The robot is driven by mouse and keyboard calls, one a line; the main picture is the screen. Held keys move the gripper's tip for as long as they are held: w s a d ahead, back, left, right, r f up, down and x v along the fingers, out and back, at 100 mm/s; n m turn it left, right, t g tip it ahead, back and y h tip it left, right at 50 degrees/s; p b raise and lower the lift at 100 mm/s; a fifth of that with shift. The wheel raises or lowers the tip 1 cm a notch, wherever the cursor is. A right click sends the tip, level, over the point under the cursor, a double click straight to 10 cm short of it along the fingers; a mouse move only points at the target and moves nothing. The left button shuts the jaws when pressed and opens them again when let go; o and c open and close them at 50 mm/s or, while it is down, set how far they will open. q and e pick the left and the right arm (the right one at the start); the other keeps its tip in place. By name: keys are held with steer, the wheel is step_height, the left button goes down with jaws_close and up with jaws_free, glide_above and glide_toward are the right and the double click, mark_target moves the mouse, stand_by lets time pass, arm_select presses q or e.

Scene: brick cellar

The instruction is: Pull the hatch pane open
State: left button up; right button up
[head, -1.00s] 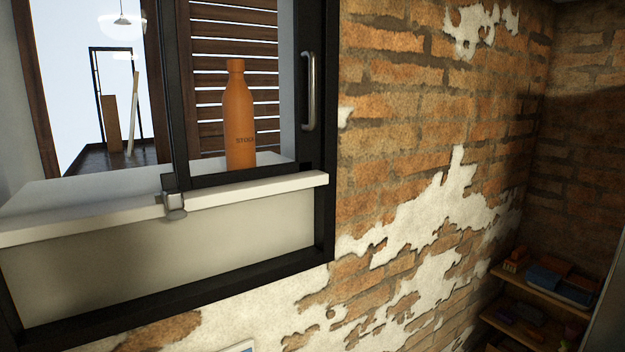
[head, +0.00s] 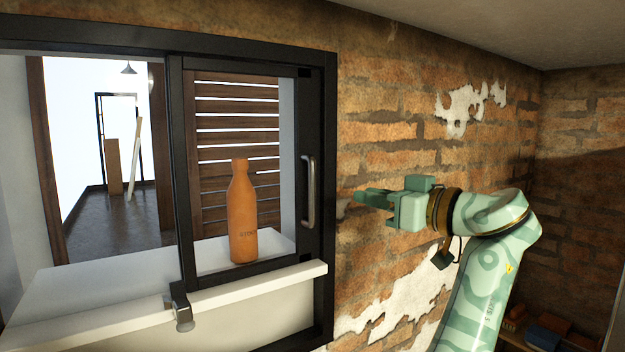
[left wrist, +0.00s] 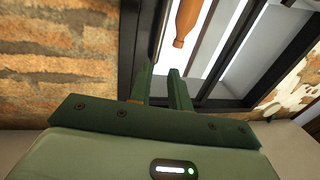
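The hatch pane (head: 174,150) is a dark-framed sliding pane over the right part of the hatch opening in the head view. Its upright metal handle (head: 308,191) is on the right side of its frame. My left gripper (head: 358,197) is a little right of the handle, pointing left at it, not touching as far as I can tell. In the left wrist view its two green fingers (left wrist: 162,70) are apart with nothing between them, in front of the dark frame (left wrist: 131,45). My right gripper is not in view.
An orange bottle (head: 243,215) stands behind the pane on the white sill (head: 90,290). A metal latch-like block (head: 181,308) sits at the sill's front edge. Brick wall (head: 400,135) lies right of the frame. A shelf with boxes (head: 548,335) is low at right.

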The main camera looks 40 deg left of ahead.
arm_select(q)
steer(key=p, duration=0.7)
glide_above(312, 218)
steer(key=shift+w+d, duration=0.1)
steer(key=shift+w, duration=0.2)
steer(key=shift+a+f, duration=0.1)
steer(key=shift+a, duration=0.3)
jaws_close()
